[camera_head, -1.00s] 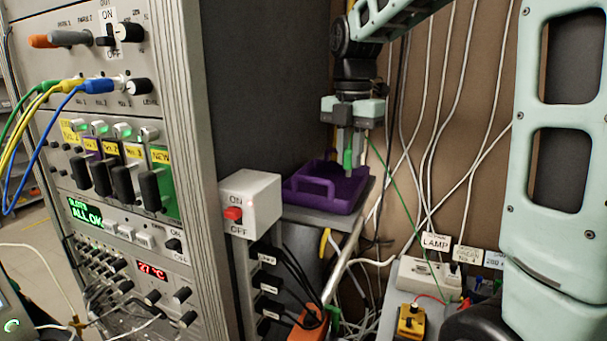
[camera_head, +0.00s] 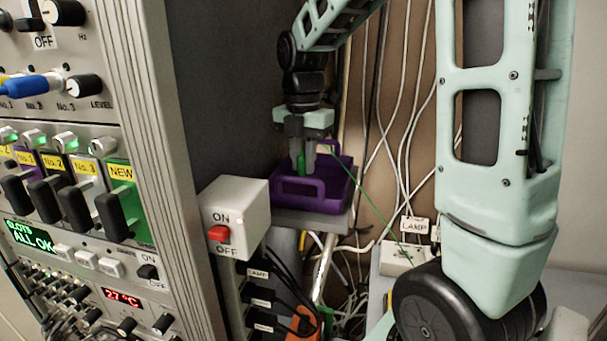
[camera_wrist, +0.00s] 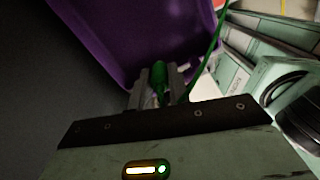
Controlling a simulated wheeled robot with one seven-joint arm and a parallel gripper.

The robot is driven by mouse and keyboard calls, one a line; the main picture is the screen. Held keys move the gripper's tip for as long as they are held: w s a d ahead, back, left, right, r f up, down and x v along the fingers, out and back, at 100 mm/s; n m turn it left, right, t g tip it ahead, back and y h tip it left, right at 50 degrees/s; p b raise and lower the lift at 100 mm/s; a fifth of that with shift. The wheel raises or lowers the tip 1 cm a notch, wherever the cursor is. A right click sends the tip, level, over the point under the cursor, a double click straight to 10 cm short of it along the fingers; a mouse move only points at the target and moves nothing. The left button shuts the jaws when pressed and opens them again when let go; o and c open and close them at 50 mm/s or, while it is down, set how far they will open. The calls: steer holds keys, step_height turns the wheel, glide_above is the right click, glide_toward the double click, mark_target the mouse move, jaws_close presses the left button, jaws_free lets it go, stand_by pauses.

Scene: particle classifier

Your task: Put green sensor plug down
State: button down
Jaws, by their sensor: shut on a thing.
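My gripper (camera_head: 303,160) points down at the purple tray (camera_head: 300,189), which sits on a grey shelf beside the rack. Its fingers are shut on the green sensor plug (camera_wrist: 159,76), and the fingertips reach down inside the tray's walls. In the wrist view the plug lies between my fingers (camera_wrist: 155,88), with the purple tray wall (camera_wrist: 110,30) just beyond them. A thin green cable (camera_head: 362,185) runs from the plug down to the right. I cannot tell whether the plug touches the tray floor.
A white ON/OFF box (camera_head: 238,205) with a red switch stands in front of the tray. The instrument rack (camera_head: 175,170) fills the left. White cables hang along the back wall. A white LAMP socket box (camera_head: 402,258) is at lower right.

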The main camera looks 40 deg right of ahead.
mark_target(303, 174)
steer(key=shift+f+p, duration=0.6)
steer(key=shift+f, duration=1.6)
steer(key=shift+f, duration=0.3)
steer(key=c, duration=1.7)
jaws_free()
steer(key=shift+f, duration=0.1)
steer(key=shift+c, duration=0.2)
steer(key=shift+o, duration=0.8)
steer(key=shift+r, duration=0.5)
step_height(303, 174, up, 12)
steer(key=b, duration=0.2)
steer(key=shift+f+b, duration=0.1)
steer(key=shift+b, duration=0.25)
